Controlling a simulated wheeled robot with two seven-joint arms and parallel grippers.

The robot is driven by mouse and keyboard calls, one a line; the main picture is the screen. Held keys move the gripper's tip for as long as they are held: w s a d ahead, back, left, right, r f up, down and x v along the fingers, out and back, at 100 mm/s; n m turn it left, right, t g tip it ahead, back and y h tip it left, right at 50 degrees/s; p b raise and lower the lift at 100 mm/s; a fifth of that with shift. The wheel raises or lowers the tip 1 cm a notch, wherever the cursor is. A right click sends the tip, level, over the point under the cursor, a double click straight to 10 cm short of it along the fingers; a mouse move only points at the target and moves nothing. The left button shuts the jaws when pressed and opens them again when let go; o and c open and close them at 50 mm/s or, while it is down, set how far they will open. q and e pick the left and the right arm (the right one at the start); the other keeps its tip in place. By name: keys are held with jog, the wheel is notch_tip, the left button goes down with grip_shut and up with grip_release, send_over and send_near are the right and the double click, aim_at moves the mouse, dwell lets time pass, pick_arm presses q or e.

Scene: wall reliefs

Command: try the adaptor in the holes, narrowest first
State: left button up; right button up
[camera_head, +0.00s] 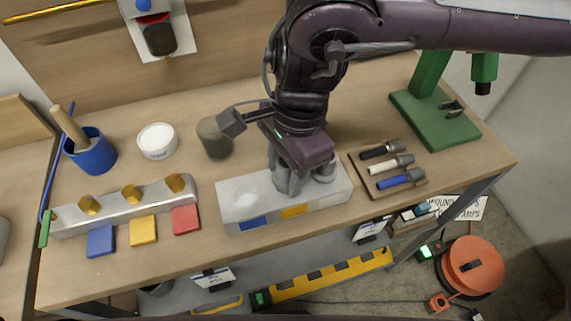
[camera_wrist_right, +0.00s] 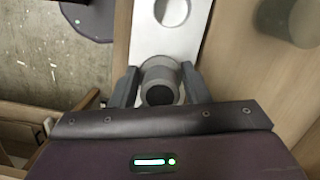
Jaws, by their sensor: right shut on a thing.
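The adaptor (camera_wrist_right: 160,72) is a grey stepped cylinder with a dark round end. My right gripper (camera_wrist_right: 160,88) is shut on it, with one finger on each side. In the head view my right gripper (camera_head: 286,180) is over the middle of the pale block (camera_head: 228,215), which has blue and yellow labels on its front. An open hole (camera_head: 245,199) shows at the block's left end, and a hole (camera_wrist_right: 172,12) shows beyond the adaptor in the wrist view. The gripper hides the middle of the block; I cannot tell whether the adaptor is in a hole. My left gripper is not in view.
At the left a bar (camera_head: 110,207) carries brass knobs, with blue, yellow and red tiles in front. A dark cup (camera_head: 214,137) and white tub (camera_head: 157,141) stand behind. A tool tray (camera_head: 362,180) is close on the right, before a green stand (camera_head: 435,118).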

jog(key=shift+f+b, duration=0.3)
jog(key=shift+f, duration=0.2)
jog(key=o, duration=1)
jog(key=shift+o, duration=0.2)
jog(key=shift+r, duration=0.15)
jog(key=r, duration=0.5)
jog(key=d+r, duration=0.1)
jog(key=r, duration=0.1)
jog(key=shift+w+r, duration=0.3)
